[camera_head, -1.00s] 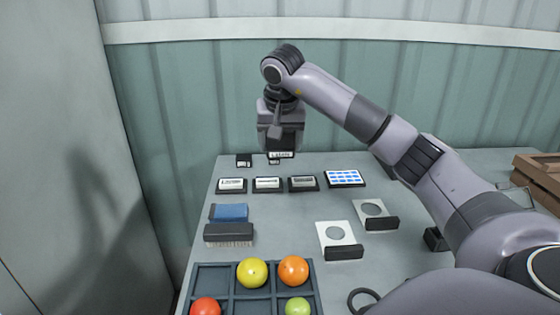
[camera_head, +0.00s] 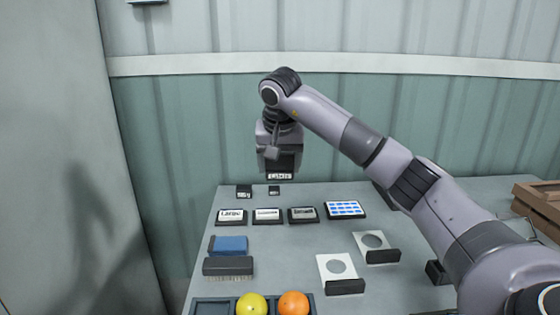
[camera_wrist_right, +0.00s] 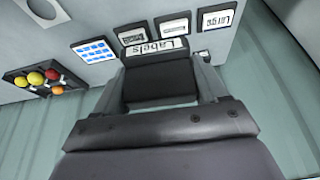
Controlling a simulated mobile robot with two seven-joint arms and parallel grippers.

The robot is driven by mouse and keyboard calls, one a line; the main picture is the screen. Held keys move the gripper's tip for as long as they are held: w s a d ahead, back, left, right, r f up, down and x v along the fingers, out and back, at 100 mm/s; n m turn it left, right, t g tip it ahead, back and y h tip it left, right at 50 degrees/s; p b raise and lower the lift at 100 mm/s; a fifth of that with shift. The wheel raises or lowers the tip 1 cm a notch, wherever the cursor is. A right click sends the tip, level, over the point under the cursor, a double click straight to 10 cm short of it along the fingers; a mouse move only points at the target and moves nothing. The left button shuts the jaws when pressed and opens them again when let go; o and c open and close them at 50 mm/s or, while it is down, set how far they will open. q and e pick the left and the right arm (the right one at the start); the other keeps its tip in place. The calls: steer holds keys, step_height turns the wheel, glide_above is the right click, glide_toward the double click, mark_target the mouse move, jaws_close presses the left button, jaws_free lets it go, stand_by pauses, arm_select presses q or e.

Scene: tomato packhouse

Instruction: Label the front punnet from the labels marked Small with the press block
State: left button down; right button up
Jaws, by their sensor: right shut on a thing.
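My right gripper (camera_head: 279,162) is shut on a dark block with a white strip marked Labels (camera_head: 280,176), held above the table's far edge. In the right wrist view this block (camera_wrist_right: 160,88) sits between the fingers. Three dark-framed label pads lie nearer than the gripper: one marked Large (camera_head: 231,215), a middle one (camera_head: 267,215) too small to read, and a right one (camera_head: 303,215) that appears to read Small. I cannot make out a punnet in these frames. My left gripper is not in view.
Behind the pads are two small dark blocks (camera_head: 244,191). A blue-gridded panel (camera_head: 344,209) is to their right. Nearer are a blue pad, a brush (camera_head: 228,267), two holed white plates (camera_head: 337,267) and a tomato tray (camera_head: 211,307). A wooden crate (camera_head: 540,205) stands right.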

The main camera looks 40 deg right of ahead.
steer(key=w+d+f+m+g+p, duration=0.1)
steer(key=w+d+f+m+p, duration=0.2)
steer(key=w+d+f+m, duration=0.15)
steer(key=m+g+h+b, duration=0.1)
steer(key=m+g+b, duration=0.1)
steer(key=m, duration=0.2)
glide_above(308, 208)
steer(key=a, duration=0.1)
steer(key=f, duration=1)
steer(key=shift+a+f, duration=0.2)
steer(key=shift+f, duration=0.65)
steer(key=shift+h, duration=0.3)
steer(key=shift+f+b, duration=0.25)
steer(key=shift+b, duration=0.1)
steer(key=shift+f+b, duration=0.3)
stand_by(0.5)
